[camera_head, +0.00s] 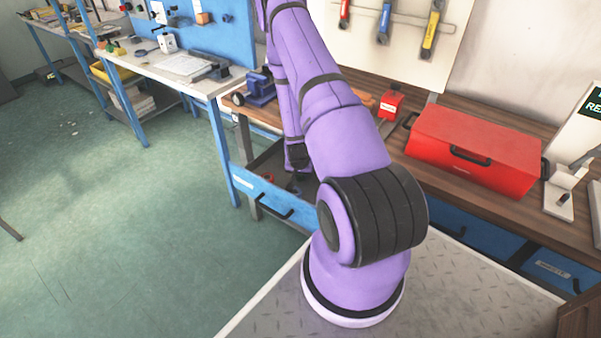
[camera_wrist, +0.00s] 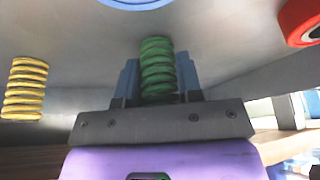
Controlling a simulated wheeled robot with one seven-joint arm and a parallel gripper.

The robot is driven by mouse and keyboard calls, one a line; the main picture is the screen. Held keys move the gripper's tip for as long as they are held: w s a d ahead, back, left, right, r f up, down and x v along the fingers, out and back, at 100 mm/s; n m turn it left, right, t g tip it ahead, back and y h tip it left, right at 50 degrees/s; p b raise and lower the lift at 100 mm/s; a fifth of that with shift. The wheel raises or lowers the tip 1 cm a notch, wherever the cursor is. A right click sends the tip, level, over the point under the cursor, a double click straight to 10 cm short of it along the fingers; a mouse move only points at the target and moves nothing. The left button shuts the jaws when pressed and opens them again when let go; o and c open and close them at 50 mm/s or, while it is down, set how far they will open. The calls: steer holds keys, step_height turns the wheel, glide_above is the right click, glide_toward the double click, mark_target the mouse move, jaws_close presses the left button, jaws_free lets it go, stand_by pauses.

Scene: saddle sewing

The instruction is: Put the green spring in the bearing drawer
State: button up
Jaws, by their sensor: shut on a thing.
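In the wrist view my gripper (camera_wrist: 158,78) is shut on the green spring (camera_wrist: 157,52), with a grey-blue finger on each side of it. In the head view an open drawer (camera_head: 270,202) with a blue front and black handle is pulled out below the bench; its label is too small to read. The end of my arm reaches down into this drawer. The green spring is hidden in the head view. I cannot tell whether the spring touches the grey surface beyond it.
A yellow spring (camera_wrist: 25,88) is left of my gripper in the wrist view. A red ring-shaped part (camera_wrist: 301,22) is at upper right, and a blue rounded part (camera_wrist: 135,3) at the top edge. A red toolbox (camera_head: 473,148) stands on the bench.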

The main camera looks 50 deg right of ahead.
steer(key=o, duration=1)
steer(key=shift+f, duration=0.1)
steer(key=a+r+n+t+y, duration=0.15)
steer(key=a+r, duration=0.55)
steer(key=r, duration=0.7)
steer(key=a+r+n, duration=0.2)
steer(key=a+r, duration=0.4)
steer(key=r, duration=0.7)
steer(key=a+r+n+t+y, duration=0.15)
steer(key=a+r, duration=0.55)
steer(key=r, duration=0.7)
steer(key=s+a+r+n, duration=0.3)
steer(key=s+a+r, duration=0.3)
steer(key=s+r, duration=0.2)
steer(key=s+a+r+n, duration=0.3)
steer(key=s+a+r, duration=0.3)
steer(key=s, duration=0.5)
steer(key=shift+r+n+y, duration=0.4)
steer(key=shift+r, duration=0.5)
